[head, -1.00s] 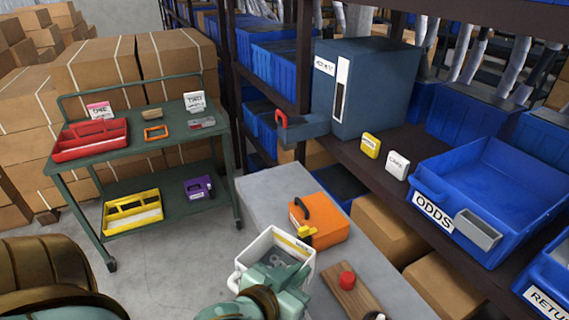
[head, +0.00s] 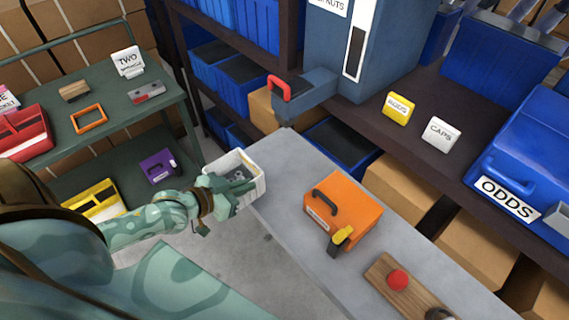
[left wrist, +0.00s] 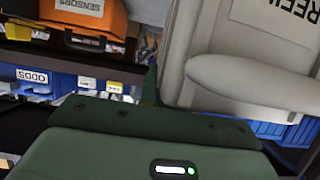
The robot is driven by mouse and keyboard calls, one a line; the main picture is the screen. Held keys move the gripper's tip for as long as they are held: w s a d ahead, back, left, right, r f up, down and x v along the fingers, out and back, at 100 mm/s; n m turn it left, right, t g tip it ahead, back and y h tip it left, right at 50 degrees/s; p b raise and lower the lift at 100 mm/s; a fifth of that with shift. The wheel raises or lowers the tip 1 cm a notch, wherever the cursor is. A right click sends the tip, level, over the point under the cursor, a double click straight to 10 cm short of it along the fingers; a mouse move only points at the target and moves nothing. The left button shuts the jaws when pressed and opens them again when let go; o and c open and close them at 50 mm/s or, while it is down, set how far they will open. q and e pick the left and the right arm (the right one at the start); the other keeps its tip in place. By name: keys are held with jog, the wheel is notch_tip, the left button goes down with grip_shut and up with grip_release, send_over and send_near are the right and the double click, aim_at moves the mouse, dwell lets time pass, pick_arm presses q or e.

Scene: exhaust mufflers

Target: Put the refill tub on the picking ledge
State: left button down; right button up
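The refill tub (head: 254,187) is white with grey parts inside. In the head view it is in the air just off the left end of the grey bench (head: 290,185). My left gripper (head: 232,190) is shut on its near side wall, and my arm hides part of the tub. In the left wrist view the tub (left wrist: 250,100), with a cut-off label, fills the upper right beside a dark finger. The dark shelf ledge (head: 375,135) runs in front of the blue bins; I cannot tell which surface is the picking ledge. My right gripper is out of view.
An orange case (head: 355,208) with a yellow-tagged clip and a wooden board (head: 400,285) with a red knob stand on the bench. RODS (head: 398,108) and CAPS (head: 440,134) cards stand on the shelf. A blue-grey cabinet's red-handled drawer (head: 305,95) juts out.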

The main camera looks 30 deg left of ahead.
pick_arm(q)
jog(key=r+b+x, duration=0.1)
jog(key=x, duration=0.5)
jog(key=w+r+b+x, duration=0.1)
jog(key=b+x, duration=0.1)
jog(key=x, duration=0.4)
jog(key=r+b+x, duration=0.1)
jog(key=b+x, duration=0.1)
jog(key=x, duration=0.3)
jog(key=shift+w+d, duration=0.2)
jog(key=shift+w, duration=0.4)
jog(key=shift+r, duration=0.1)
jog(key=c, duration=1.6)
grip_release()
